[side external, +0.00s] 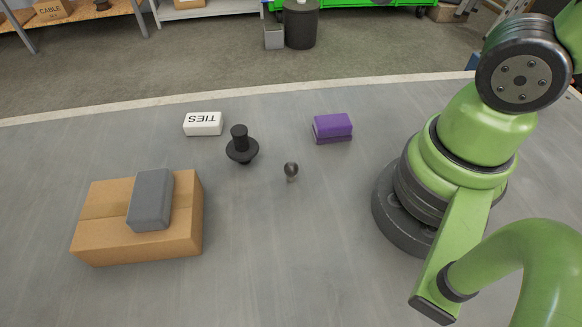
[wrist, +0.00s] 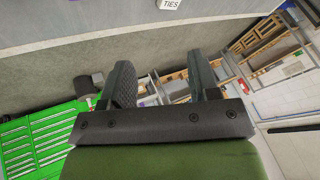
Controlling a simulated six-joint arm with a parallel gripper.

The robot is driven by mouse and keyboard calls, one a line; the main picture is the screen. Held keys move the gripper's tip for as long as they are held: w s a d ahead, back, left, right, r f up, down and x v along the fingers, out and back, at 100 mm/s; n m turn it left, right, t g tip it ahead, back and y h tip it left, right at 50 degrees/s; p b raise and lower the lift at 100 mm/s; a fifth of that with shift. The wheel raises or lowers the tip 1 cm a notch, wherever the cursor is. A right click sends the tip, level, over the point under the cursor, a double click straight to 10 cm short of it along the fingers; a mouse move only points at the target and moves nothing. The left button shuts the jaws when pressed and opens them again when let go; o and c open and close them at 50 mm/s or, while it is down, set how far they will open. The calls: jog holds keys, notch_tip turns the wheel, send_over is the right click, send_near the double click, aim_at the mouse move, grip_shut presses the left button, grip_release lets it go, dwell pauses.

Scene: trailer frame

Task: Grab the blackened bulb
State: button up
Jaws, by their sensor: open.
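The blackened bulb (side external: 291,169) is small and dark, with a pale lower end. It stands on the grey work surface (side external: 300,240) near the middle of the side external view. My gripper (wrist: 162,75) shows in the wrist view with its two dark fingers apart and nothing between them. It points out over the floor toward the far shelving, away from the bulb. The bulb is not in the wrist view. In the side external view my arm stands at the right and the gripper's fingers are not visible.
A black flanged knob (side external: 241,147) stands left of the bulb, with a white TIES box (side external: 203,124) behind it. A purple block (side external: 332,128) sits behind right. A cardboard box (side external: 105,230) bearing a grey block (side external: 150,200) is at left. The surface in front of the bulb is clear.

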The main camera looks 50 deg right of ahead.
jog(key=w+a+f+m+g, duration=0.1)
jog(key=w+a+f+g, duration=0.25)
jog(key=w+f, duration=0.35)
jog(key=g+h, duration=0.2)
jog(key=g, duration=0.1)
send_over(291, 163)
jog(key=shift+m, duration=0.3)
jog(key=f, duration=1.2)
jog(key=shift+w+a+f, duration=0.2)
jog(key=shift+w+a, duration=0.1)
jog(key=shift+a, duration=0.05)
jog(key=shift+s+f, duration=0.1)
jog(key=shift+f, duration=0.65)
notch_tip(291, 163, down, 4)
jog(key=shift+r, duration=0.1)
jog(key=shift+s+d+f, duration=0.15)
jog(key=shift+f, duration=1.2)
jog(key=shift+s+d+f, duration=0.1)
jog(key=shift+d+f, duration=0.05)
jog(key=shift+f, duration=1.2)
jog(key=c, duration=0.9)
